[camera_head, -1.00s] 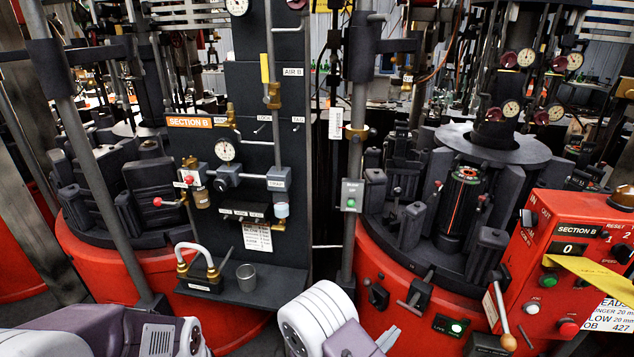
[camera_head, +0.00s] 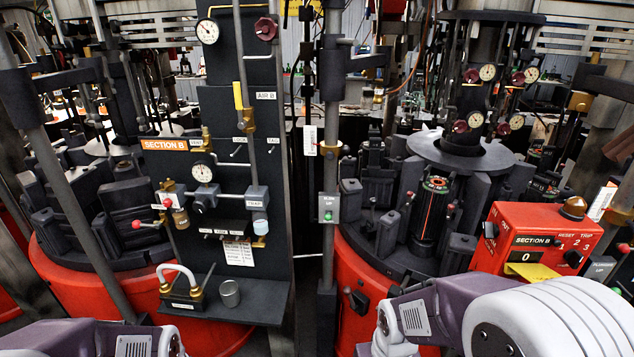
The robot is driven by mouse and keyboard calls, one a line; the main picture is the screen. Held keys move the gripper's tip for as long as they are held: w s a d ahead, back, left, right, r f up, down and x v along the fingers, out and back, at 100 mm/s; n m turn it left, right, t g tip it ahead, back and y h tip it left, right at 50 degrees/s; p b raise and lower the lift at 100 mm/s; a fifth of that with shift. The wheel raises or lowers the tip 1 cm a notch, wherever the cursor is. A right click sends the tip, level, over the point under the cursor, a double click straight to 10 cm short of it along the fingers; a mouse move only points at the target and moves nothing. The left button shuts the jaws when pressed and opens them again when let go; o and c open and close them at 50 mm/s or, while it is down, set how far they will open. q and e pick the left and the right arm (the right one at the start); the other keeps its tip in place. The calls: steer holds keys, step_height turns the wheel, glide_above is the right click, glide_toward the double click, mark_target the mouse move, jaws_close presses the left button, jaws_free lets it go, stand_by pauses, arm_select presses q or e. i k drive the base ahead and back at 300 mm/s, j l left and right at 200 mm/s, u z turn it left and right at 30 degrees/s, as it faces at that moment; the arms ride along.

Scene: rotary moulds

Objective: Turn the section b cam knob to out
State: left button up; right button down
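The red Section B control box (camera_head: 485,263) stands at the right, with a "SECTION B" label and a counter reading 0. A small dark knob (camera_head: 490,230) sits on the left side face of this box, near small lettering. The lettering and the knob's exact setting are too small to read here. My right arm crosses the lower right in front of the lower part of the box and hides its lower controls. My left arm shows at the bottom left. Neither gripper's fingers are in the frame.
A dark panel (camera_head: 225,115) with an orange "SECTION B" sign, gauges and valves stands left of centre. A red round mould base (camera_head: 365,285) stands behind my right arm. A yellow tag (camera_head: 530,271) hangs on the box.

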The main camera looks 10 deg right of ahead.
mark_target(490, 230)
steer(key=z, duration=1.8)
